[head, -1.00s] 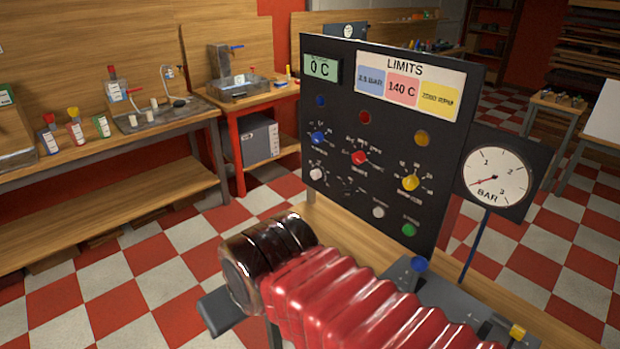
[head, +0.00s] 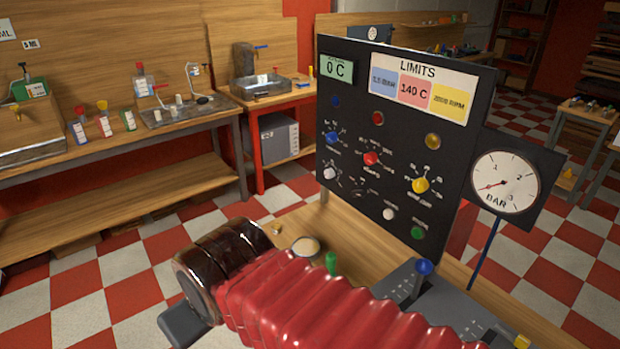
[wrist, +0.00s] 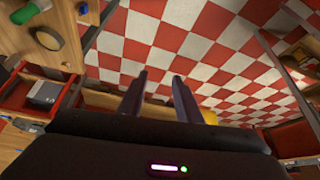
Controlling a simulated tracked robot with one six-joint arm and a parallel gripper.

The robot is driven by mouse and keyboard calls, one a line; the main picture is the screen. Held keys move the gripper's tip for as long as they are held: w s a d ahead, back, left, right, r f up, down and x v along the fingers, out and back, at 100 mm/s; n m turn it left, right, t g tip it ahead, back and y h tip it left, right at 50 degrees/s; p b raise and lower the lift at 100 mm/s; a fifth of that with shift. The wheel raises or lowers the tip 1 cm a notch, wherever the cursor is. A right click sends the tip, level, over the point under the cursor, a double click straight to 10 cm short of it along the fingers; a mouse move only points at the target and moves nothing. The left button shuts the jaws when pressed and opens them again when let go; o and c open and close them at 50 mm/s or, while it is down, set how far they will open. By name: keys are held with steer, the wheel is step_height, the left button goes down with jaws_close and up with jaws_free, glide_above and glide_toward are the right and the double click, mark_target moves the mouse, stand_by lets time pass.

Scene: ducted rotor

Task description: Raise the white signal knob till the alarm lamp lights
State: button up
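The black panel (head: 345,70) stands upright on a bench. A small white knob (head: 330,173) sits low at its left, with markings around it too small to read. A second white round part (head: 389,213) is lower, beside a green one (head: 417,232). Dark blue (head: 336,101), red (head: 377,118) and amber (head: 432,141) lamps form the upper row and look unlit; I cannot tell which is the alarm lamp. In the wrist view my gripper (wrist: 158,85) has its two dark fingers apart, with nothing between them. It is away from the panel, over chequered floor.
Blue (head: 331,138), red (head: 371,158) and yellow (head: 421,185) knobs sit close to the white knob. A pressure gauge (head: 505,183) stands at the panel's right.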

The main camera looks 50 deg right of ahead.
steer(key=shift+a, duration=0.25)
steer(key=shift+o, duration=0.4)
steer(key=shift+o, duration=1.4)
steer(key=shift+w+d+n, duration=0.3)
steer(key=shift+w+d, duration=0.05)
steer(key=shift+d, duration=0.2)
steer(key=w+d+f+n+g+h, duration=0.1)
steer(key=w+d+n+g+h, duration=0.5)
steer(key=d, duration=0.8)
steer(key=w+d+f+n+g+h, duration=0.15)
steer(key=w+d+h, duration=0.25)
steer(key=w+d, duration=0.65)
steer(key=w+d+f+n+h, duration=0.3)
steer(key=w+d+f, duration=0.1)
steer(key=d, duration=0.5)
steer(key=w+d+f+n+g+h, duration=0.1)
steer(key=w+d+f+n+h, duration=0.3)
steer(key=d, duration=0.6)
steer(key=shift+w+h, duration=0.3)
steer(key=shift+w, duration=0.1)
